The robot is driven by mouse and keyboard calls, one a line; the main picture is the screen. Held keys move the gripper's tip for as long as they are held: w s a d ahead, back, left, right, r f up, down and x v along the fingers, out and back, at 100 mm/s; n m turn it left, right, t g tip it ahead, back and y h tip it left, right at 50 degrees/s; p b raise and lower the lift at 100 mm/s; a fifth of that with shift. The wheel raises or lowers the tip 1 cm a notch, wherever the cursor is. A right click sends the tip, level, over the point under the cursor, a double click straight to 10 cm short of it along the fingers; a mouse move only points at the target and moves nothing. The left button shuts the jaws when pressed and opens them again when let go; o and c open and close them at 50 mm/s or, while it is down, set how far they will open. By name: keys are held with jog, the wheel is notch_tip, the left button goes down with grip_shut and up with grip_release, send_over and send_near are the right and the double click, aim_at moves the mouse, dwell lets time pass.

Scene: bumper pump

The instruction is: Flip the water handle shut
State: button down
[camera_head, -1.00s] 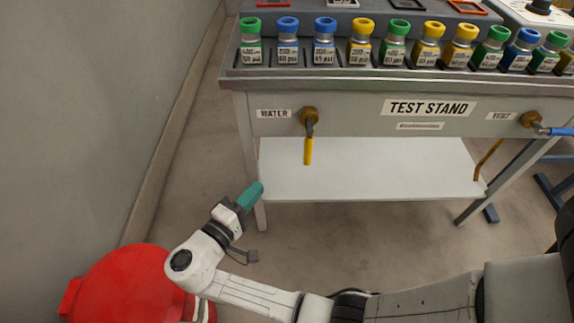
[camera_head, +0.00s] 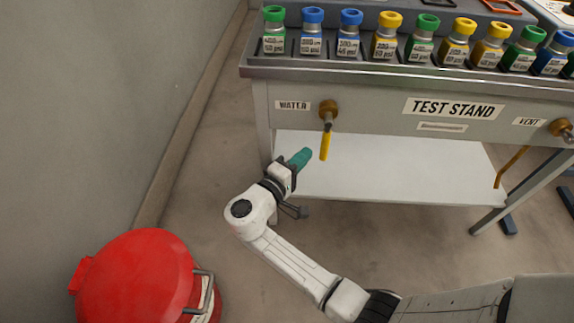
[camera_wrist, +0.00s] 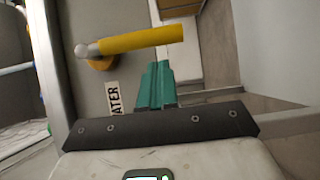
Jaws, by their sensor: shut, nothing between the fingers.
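The water handle (camera_head: 325,146) is a yellow lever hanging straight down from a brass valve (camera_head: 328,108), beside the WATER label on the test stand's front panel. In the wrist view the yellow handle (camera_wrist: 140,39) lies across the picture, just beyond the fingertips. My gripper (camera_head: 301,159) has teal fingers and is just left of the handle's lower end in the head view. In the wrist view my gripper (camera_wrist: 156,82) has its fingers together with nothing between them. A small gap shows between the fingertips and the handle.
The test stand (camera_head: 375,91) carries a row of colour-capped bottles along its top. Its white lower shelf (camera_head: 400,170) is bare. A VENT valve (camera_head: 562,130) is at the right. A red container (camera_head: 135,280) stands on the floor at the lower left, near the grey wall.

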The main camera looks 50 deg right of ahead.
aim_at(324, 160)
jog(key=shift+s+d, duration=0.55)
jog(key=shift+d, duration=0.1)
jog(key=shift+s, duration=0.1)
jog(key=s+n, duration=0.1)
jog(key=d+n+h, duration=0.1)
jog(key=s+d+n+t+h, duration=0.1)
jog(key=shift+s+d+f+n, duration=0.1)
jog(key=shift+s+f+n, duration=0.2)
jog(key=shift+f+n, duration=0.1)
jog(key=s+d+r+n+t+h+p, duration=0.2)
jog(key=s+d+r+n+t, duration=0.4)
jog(key=n, duration=0.5)
jog(key=shift+s+r, duration=0.45)
jog(key=shift+s, duration=0.3)
jog(key=shift+r+h, duration=0.15)
jog(key=shift+h, duration=0.15)
